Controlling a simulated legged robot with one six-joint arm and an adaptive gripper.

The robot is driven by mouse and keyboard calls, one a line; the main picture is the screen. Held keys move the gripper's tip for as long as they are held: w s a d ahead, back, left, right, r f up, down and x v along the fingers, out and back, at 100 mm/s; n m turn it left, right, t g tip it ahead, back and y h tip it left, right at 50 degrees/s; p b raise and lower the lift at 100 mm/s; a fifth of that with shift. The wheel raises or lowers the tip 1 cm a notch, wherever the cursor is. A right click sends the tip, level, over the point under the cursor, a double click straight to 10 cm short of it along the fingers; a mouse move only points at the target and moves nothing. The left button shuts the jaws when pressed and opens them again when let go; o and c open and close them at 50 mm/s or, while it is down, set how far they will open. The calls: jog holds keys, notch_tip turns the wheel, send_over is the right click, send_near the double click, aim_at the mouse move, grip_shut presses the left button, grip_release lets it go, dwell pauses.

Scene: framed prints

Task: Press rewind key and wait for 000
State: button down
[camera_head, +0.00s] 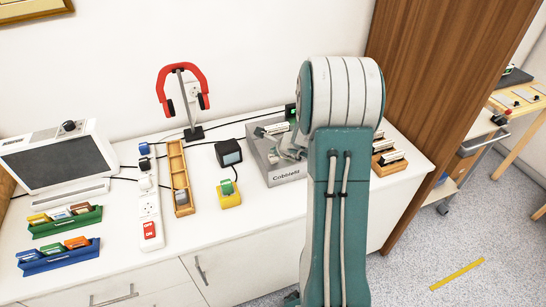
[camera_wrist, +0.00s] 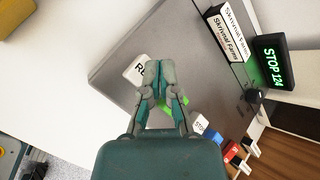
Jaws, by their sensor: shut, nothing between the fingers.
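A grey tape deck (camera_head: 285,176) stands on the white counter, partly hidden by my arm. In the wrist view its grey top (camera_wrist: 185,42) fills the middle. A white key (camera_wrist: 135,69) marked "R", the rest of its label covered, lies just left of my gripper (camera_wrist: 158,66). My gripper is shut and empty, its tips overlapping the key's right side; I cannot tell whether they touch it. A green key (camera_wrist: 172,104) is partly hidden behind the fingers. A white key marked "STOP" (camera_wrist: 201,125) lies farther right. The black display (camera_wrist: 275,61) reads "STOP 124" in green.
A labelled cassette (camera_wrist: 228,38) stands at the deck's edge.

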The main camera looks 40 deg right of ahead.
aim_at(274, 157)
jog(key=shift+f, duration=0.15)
jog(key=shift+f, duration=0.2)
jog(key=shift+f, duration=0.85)
dwell(1.1)
jog(key=shift+r, duration=1.25)
jog(key=shift+r, duration=2.55)
